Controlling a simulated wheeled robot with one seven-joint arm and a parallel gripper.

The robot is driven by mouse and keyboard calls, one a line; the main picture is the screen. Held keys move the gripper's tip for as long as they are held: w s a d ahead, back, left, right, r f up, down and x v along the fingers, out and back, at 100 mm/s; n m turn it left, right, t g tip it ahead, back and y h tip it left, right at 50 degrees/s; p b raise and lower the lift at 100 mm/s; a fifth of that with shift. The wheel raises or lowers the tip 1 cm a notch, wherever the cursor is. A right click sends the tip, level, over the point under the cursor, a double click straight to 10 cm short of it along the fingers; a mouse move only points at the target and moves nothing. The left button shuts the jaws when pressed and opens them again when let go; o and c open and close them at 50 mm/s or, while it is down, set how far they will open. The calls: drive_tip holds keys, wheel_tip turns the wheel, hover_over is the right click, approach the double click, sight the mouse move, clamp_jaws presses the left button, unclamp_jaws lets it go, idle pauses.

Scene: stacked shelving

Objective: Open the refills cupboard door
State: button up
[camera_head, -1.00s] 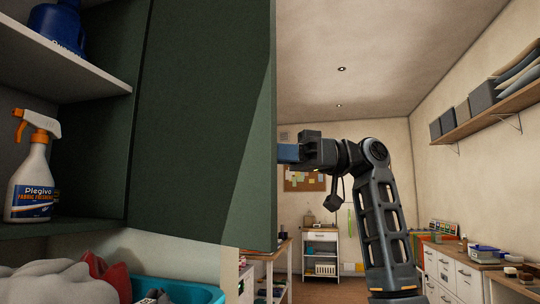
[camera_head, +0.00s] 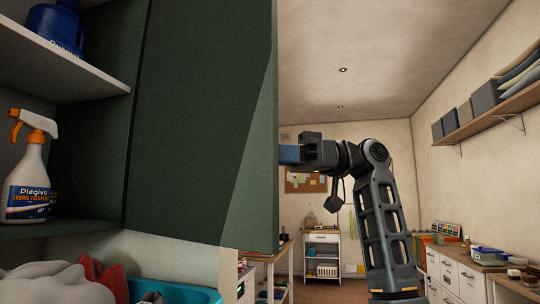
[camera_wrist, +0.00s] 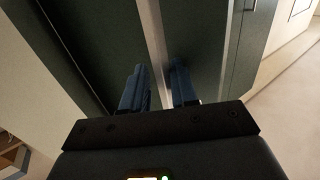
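A dark green cupboard door (camera_head: 205,120) stands swung open, with shelves showing on its left; no label reading refills is visible. My gripper (camera_head: 291,154) is at the door's right edge in the head view, its blue finger ends partly cut off from sight there. In the wrist view the two blue fingers of my gripper (camera_wrist: 160,85) are apart, and a pale strip runs between them along the green panels (camera_wrist: 95,45). I cannot tell whether either finger touches the door. Nothing is held in view.
The shelves hold a blue jug (camera_head: 55,28) and a white spray bottle (camera_head: 30,170). Below stands a turquoise tub (camera_head: 205,294) with cloths. A wall shelf (camera_head: 500,105) and white cabinets (camera_head: 455,272) line the right wall. Open floor lies beyond my arm.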

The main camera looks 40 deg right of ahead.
drive_tip(key=b+v, duration=0.1)
drive_tip(key=v, duration=0.6)
drive_tip(key=shift+s+d, duration=0.25)
drive_tip(key=shift+d, duration=0.05)
